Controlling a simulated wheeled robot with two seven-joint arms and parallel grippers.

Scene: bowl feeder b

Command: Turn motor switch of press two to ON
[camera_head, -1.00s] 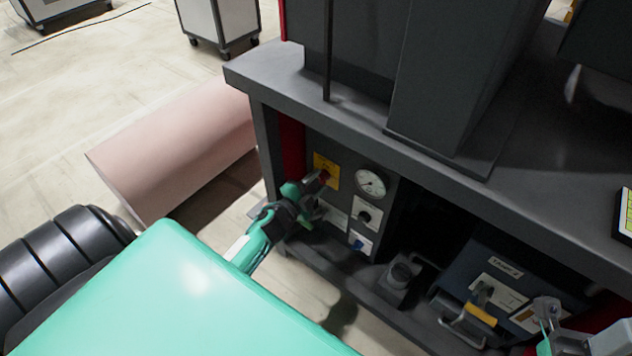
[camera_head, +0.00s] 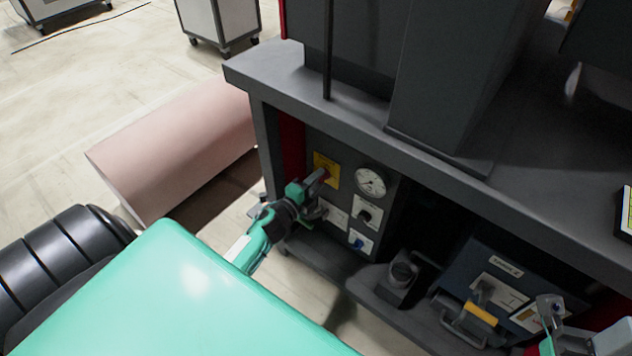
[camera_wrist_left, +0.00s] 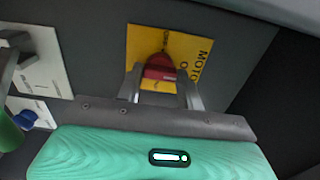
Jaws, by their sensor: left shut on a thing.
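The motor switch (camera_wrist_left: 160,72) is a red knob on a yellow plate (camera_head: 320,163), at the upper left of the press's dark front panel. The plate also shows in the wrist view (camera_wrist_left: 200,45), with "MOTOR" lettering running sideways. My left gripper (camera_head: 319,181) reaches the switch from the left and is shut on it, one finger on each side of the red knob in the wrist view. The fingers hide part of the plate and its lettering, so I cannot read the switch position. Part of my right arm (camera_head: 550,318) shows at the lower right; its jaws are unclear.
A round gauge (camera_head: 370,181), a black knob on a white plate (camera_head: 364,216) and a blue switch (camera_head: 357,240) sit close to the right of my left gripper. The overhanging tabletop (camera_head: 300,75) is above. A pink roll (camera_head: 175,150) lies on the floor to the left.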

